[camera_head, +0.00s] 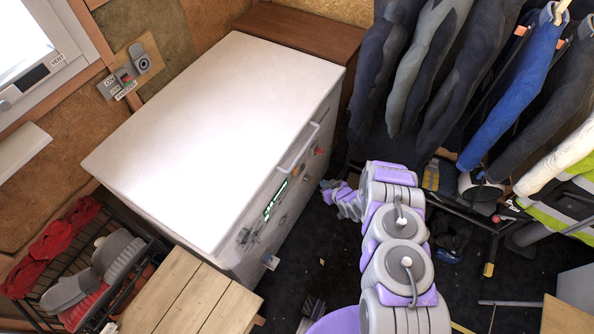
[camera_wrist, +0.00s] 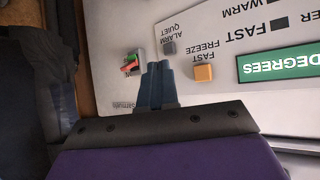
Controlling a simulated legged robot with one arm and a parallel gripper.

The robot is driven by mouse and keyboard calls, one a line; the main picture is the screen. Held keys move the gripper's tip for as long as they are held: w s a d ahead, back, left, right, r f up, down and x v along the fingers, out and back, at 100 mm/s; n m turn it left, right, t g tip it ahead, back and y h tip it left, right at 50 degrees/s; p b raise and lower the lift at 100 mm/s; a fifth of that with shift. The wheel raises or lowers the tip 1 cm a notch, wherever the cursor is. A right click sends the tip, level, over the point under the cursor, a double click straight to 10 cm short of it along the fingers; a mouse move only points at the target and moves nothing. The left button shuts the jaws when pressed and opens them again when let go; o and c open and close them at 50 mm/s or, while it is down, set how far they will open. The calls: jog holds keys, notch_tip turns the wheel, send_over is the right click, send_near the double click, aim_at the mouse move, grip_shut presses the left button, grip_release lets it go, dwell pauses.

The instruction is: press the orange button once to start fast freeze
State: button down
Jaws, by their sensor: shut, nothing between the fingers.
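The orange button (camera_wrist: 203,73) is a small square on the white front panel, beside the upside-down words FAST FREEZE in the wrist view. My gripper (camera_wrist: 157,68) is shut and empty, its dark blue fingers pointing at the panel. The fingertips are left of the orange button in the picture, between it and a red and green switch (camera_wrist: 132,63). I cannot tell whether they touch the panel. In the head view the white chest freezer (camera_head: 215,120) stands at the middle, with my arm to the right of its front; the orange button cannot be made out there.
A grey ALARM QUIET button (camera_wrist: 168,47) lies just above the fingertips. A green DEGREES display (camera_wrist: 285,65) is to the right. Hanging suits (camera_head: 430,60) crowd the right side in the head view. A wooden crate top (camera_head: 190,295) and rack (camera_head: 75,275) stand lower left.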

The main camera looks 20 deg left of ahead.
aim_at(295, 171)
jog(key=a+b, duration=0.3)
jog(key=a, duration=0.5)
jog(key=shift+w+a, duration=0.2)
jog(key=shift+a, duration=0.15)
jog(key=shift+a+f, duration=0.1)
jog(key=shift+a, duration=0.2)
dwell(2.0)
jog(key=shift+a, duration=0.25)
jog(key=shift+a, duration=0.6)
dwell(0.9)
jog(key=shift+d, duration=1.05)
jog(key=shift+d, duration=0.1)
